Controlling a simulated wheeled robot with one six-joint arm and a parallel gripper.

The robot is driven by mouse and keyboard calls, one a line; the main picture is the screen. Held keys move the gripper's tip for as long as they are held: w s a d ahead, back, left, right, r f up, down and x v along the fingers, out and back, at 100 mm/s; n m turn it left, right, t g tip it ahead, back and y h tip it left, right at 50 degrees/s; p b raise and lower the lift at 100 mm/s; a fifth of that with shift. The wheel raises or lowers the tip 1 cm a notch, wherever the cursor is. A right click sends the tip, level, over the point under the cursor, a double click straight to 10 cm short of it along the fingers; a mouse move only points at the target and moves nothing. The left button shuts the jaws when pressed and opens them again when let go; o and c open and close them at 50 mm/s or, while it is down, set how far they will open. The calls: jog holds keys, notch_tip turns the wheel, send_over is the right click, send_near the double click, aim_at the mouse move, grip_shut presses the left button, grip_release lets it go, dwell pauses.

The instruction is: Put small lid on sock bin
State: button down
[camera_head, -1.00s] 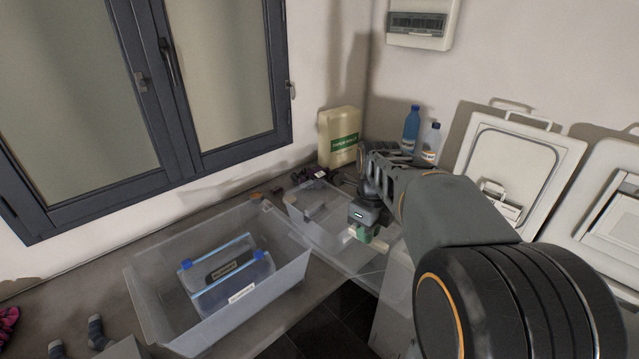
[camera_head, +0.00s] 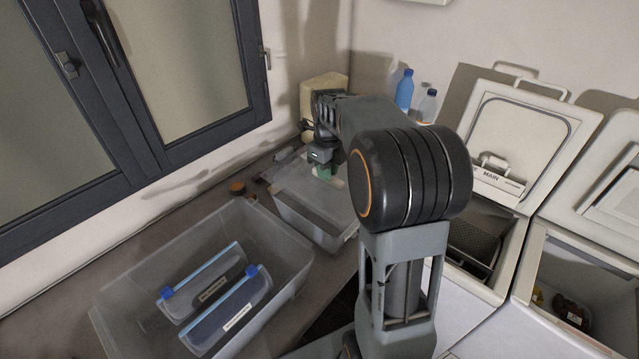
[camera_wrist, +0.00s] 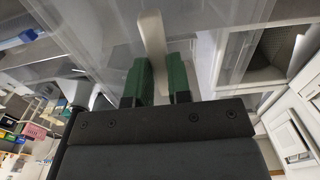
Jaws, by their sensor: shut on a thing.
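My gripper (camera_head: 323,172) is shut on the pale handle (camera_wrist: 154,40) of a clear lid; the green fingers are on either side of it in the wrist view (camera_wrist: 158,72). The see-through lid (camera_wrist: 95,40) spreads out around the handle. In the head view, my gripper and the lid are over the small clear bin (camera_head: 338,238) on the counter. The lid's edges blend with the bin there, so I cannot tell whether it touches the rim. I cannot read any label on this bin.
A larger open clear bin (camera_head: 118,312) with two blue-topped pouches (camera_head: 205,290) stands front left. Bottles (camera_head: 404,90) and a beige canister (camera_head: 322,88) are behind. Open toploaders (camera_head: 530,140) stand on the right. A small brown item (camera_head: 238,187) lies by the wall.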

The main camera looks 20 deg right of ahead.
jog(key=w+f, duration=0.2)
jog(key=f, duration=0.1)
jog(key=w+f, duration=0.3)
jog(key=shift+d, duration=0.2)
jog(key=shift+f+b, duration=0.35)
jog(key=shift+f, duration=1.15)
jog(key=shift+f+b, duration=0.45)
jog(key=shift+f, duration=0.15)
jog(key=c, duration=1.1)
grip_release()
jog(key=shift+o, duration=0.2)
